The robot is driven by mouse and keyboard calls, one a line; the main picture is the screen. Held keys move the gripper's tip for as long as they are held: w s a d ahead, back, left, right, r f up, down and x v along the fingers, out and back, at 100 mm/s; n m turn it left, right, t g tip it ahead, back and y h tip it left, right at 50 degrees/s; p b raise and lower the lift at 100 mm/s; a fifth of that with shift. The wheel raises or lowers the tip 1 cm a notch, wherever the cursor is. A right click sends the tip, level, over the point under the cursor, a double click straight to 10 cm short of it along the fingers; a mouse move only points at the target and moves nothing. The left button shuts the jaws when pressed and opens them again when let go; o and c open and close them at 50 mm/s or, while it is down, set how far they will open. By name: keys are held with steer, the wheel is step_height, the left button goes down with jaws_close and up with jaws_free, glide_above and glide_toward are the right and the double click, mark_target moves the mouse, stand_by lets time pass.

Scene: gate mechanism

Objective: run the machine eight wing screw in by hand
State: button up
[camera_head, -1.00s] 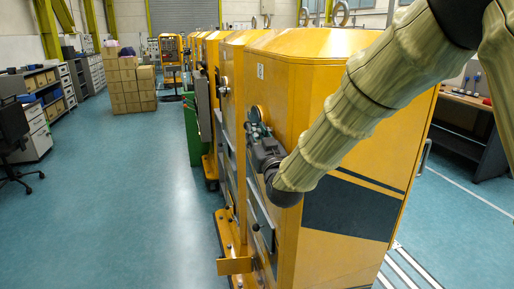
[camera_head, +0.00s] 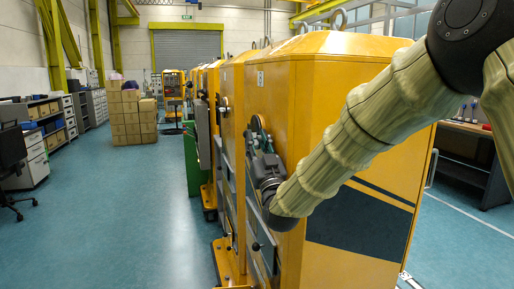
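My gripper (camera_head: 259,147) is at the left-facing side of the nearest yellow machine (camera_head: 324,100), close to a round fitting on its upper part. A wing screw cannot be made out. I cannot tell whether the fingers are open or shut, or whether they touch anything. My arm in its tan sleeve reaches in from the upper right, across the front of the machine. A plate with an unreadable mark (camera_head: 261,79) is near the machine's top edge.
More yellow machines (camera_head: 207,80) stand in a row behind the nearest one. A ball-ended lever (camera_head: 256,246) sticks out low on its side. The blue floor (camera_head: 130,220) to the left is clear. Stacked boxes (camera_head: 131,117) stand farther back, and a workbench (camera_head: 468,160) is at the right.

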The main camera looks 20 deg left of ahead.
steer(key=shift+o, duration=1.3)
